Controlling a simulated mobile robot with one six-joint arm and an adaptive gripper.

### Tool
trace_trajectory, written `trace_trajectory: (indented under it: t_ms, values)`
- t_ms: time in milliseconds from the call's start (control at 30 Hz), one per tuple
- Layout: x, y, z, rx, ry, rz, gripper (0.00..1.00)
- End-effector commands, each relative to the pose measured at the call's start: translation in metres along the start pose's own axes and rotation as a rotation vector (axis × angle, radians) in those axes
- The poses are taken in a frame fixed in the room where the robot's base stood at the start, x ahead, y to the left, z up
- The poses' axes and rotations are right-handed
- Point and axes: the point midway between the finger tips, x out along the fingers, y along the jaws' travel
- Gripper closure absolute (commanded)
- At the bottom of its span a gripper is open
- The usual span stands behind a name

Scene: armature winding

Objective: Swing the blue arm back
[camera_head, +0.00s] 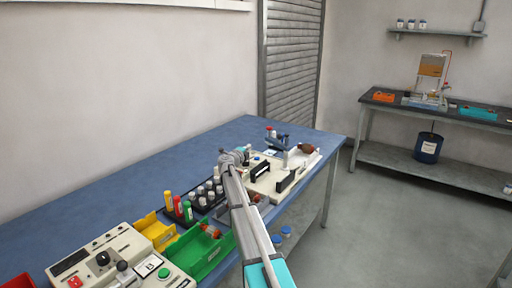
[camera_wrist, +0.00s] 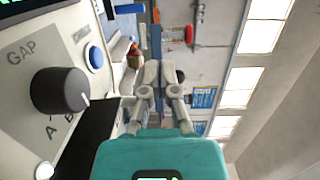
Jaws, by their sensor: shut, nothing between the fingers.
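A small dark blue upright part (camera_head: 283,141), which may be the blue arm, stands at the far end of the pale machine (camera_head: 264,186) on the blue bench. In the wrist view a blue bar (camera_wrist: 156,42) lies beyond the fingertips; I cannot tell if it is the same part. My gripper (camera_wrist: 160,70) is shut and empty, apart from the bar as far as I can tell. In the head view my gripper (camera_head: 232,157) is over the near left part of the machine, and my arm hides some of it.
A panel with a black knob (camera_wrist: 58,91) and blue button (camera_wrist: 96,57) is close on the wrist view's left. Bottles (camera_head: 187,211), a yellow bin (camera_head: 155,230), a green bin (camera_head: 203,252) and a control box (camera_head: 118,258) crowd the bench's near end. The rear bench strip is clear.

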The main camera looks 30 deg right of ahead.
Motion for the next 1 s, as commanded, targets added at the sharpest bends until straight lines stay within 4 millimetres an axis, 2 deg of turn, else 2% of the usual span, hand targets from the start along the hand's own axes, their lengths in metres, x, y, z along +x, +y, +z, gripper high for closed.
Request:
trace_trajectory:
  t_ms: [100,300,833,1000]
  values:
    - [-0.011,0.000,0.005,0.000,-0.001,0.000,1.00]
    - [-0.018,0.000,0.009,0.000,0.000,0.000,1.00]
    - [-0.018,0.000,0.009,0.000,0.000,0.000,1.00]
    - [-0.018,-0.007,0.009,0.000,0.000,0.000,1.00]
